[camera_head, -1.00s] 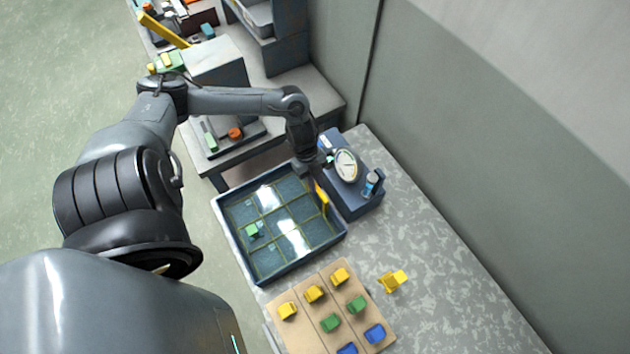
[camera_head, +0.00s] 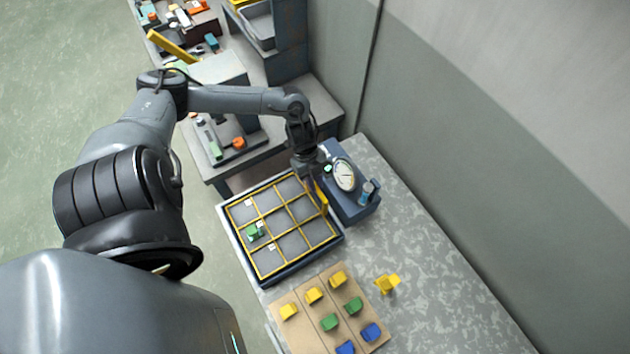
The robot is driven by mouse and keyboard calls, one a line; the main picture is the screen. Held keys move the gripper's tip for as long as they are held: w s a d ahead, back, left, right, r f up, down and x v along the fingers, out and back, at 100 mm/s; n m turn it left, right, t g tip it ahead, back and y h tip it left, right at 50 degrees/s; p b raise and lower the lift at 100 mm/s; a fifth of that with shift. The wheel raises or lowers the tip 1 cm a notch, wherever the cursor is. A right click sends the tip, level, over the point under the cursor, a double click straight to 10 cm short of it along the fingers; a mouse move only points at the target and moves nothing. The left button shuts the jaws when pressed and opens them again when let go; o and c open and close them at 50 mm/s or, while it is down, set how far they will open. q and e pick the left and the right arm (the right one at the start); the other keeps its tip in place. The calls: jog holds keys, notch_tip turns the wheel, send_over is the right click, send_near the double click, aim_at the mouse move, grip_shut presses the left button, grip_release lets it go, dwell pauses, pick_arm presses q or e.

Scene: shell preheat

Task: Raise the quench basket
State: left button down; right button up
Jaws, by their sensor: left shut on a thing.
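The quench basket (camera_head: 264,212), a yellow grid frame with grey compartments, sits level with the top of the dark blue tank (camera_head: 289,267). Its yellow upright handle (camera_head: 321,196) stands on the right side. My left gripper (camera_head: 314,178) points down at this handle and is shut on it; the arm partly hides the fingertips. A green piece (camera_head: 254,231) lies in a left compartment of the basket, with small white tags near it. My right gripper is out of view.
A blue gauge box with a white dial (camera_head: 344,175) stands close beside the tank. In front is a tan board (camera_head: 319,331) with yellow, green and blue pieces. A yellow piece (camera_head: 386,284) lies on the speckled counter, which is clear farther right.

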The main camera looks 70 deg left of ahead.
pick_arm(q)
jog(key=c, duration=1.1)
grip_release()
jog(key=shift+r, duration=0.15)
jog(key=shift+r, duration=0.1)
jog(key=shift+p+v, duration=0.5)
jog(key=shift+v, duration=4.8)
jog(key=shift+s, duration=0.1)
